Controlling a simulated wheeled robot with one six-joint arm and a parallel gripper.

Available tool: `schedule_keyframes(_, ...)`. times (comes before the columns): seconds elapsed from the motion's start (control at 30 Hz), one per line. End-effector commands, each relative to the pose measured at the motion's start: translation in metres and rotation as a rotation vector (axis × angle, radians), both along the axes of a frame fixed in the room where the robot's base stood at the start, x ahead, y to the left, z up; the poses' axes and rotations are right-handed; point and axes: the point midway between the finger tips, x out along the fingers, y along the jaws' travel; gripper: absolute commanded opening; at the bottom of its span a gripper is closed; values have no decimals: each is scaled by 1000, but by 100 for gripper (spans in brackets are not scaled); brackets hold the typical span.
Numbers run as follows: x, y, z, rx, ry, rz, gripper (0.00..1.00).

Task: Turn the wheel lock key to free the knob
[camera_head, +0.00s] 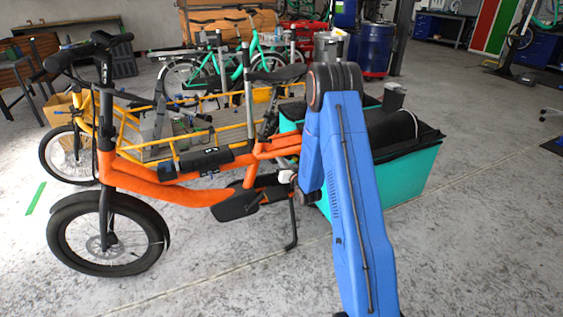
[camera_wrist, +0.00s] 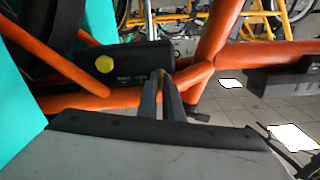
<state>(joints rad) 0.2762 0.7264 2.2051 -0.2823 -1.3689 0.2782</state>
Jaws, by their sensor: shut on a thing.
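The wheel lock is a black box (camera_wrist: 128,55) on the orange bike's frame in the wrist view. In the head view my blue arm hides the gripper, lock and key.
The orange cargo bike (camera_head: 165,190) stands on its kickstand. Orange tubes (camera_wrist: 245,50) pass close around my gripper. A teal cargo box (camera_head: 410,185) stands behind my arm. A yellow cargo bike and green bikes are behind. The grey floor at front and right is clear.

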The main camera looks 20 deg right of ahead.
Motion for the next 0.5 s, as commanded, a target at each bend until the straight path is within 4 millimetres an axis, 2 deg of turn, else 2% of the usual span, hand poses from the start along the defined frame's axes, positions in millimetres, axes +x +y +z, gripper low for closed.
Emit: schedule_keyframes(0.5,0,-2,-1,487,0,-1,0)
